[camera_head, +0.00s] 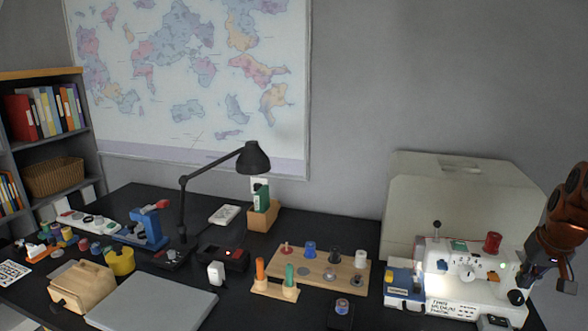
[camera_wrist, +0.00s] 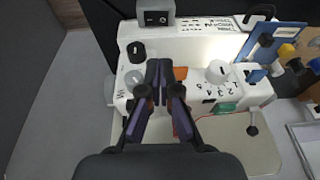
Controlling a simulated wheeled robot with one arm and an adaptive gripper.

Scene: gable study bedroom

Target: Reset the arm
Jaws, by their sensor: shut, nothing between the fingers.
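My gripper (camera_head: 566,284) is at the right edge of the head view, beside and above the right end of the white sewing machine (camera_head: 455,295). In the wrist view my gripper (camera_wrist: 158,92) is shut and empty, its fingertips together over the machine. The machine (camera_wrist: 195,45) has dark knobs, a white dial with numbers and a switch. A red thread spool (camera_head: 492,242) stands on top of it in the head view. Part of my arm is cut off by the right edge of the head view.
A beige case (camera_head: 450,195) stands behind the machine. A wooden spool board (camera_head: 322,268), a black desk lamp (camera_head: 254,158), a grey closed laptop-like slab (camera_head: 155,303) and a wooden box (camera_head: 82,284) are on the black desk. A bookshelf (camera_head: 45,140) stands at left. Wall space above the machine is clear.

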